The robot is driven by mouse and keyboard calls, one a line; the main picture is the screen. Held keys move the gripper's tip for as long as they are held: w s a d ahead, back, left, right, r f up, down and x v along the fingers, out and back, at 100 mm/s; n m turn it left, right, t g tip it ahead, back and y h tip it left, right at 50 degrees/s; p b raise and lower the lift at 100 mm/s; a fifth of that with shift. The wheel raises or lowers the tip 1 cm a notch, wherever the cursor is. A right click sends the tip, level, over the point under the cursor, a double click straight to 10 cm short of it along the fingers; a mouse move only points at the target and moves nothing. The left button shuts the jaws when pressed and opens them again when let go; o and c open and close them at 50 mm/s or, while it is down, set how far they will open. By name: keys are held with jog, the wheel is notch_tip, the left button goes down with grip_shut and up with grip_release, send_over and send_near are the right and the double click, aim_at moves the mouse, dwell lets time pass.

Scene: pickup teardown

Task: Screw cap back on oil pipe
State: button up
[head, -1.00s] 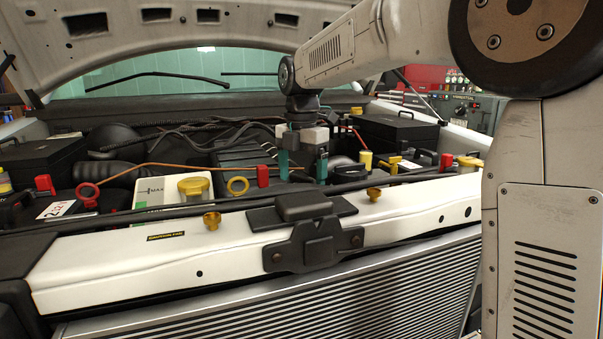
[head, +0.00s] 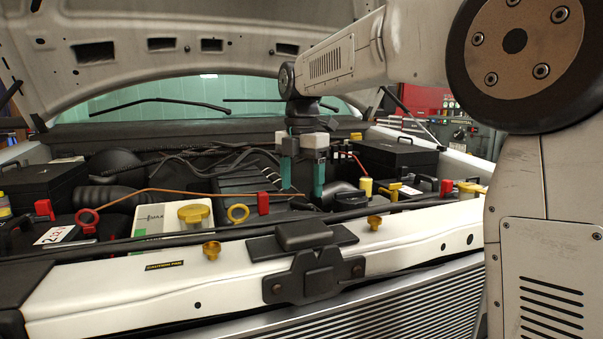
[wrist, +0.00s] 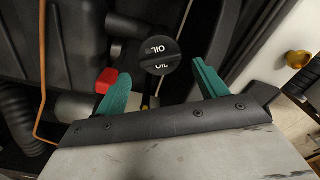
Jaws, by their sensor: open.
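The black oil cap (wrist: 159,55), round with a raised grip bar and white OIL lettering, shows in the wrist view just beyond the fingertips. It lies between the lines of the two fingers, in the upper middle. Whether it sits on the pipe is not visible; the pipe mouth cannot be made out. My gripper (wrist: 160,82) is open, with one green finger on each side and nothing held. In the head view my gripper (head: 302,176) points down over the engine bay, right of its centre.
A red part (wrist: 107,80) lies close by the left finger. Yellow caps (head: 195,213), a red clip (head: 263,203) and a black box (head: 398,158) crowd the bay. The white front beam (head: 130,290) runs before it, and the raised hood (head: 120,50) hangs above.

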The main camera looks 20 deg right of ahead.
aim_at(301, 204)
jog(key=shift+f, duration=2.65)
jog(key=c, duration=0.9)
jog(key=m, duration=0.7)
jog(key=shift+m, duration=0.4)
jog(key=m, duration=0.7)
jog(key=o, duration=1.2)
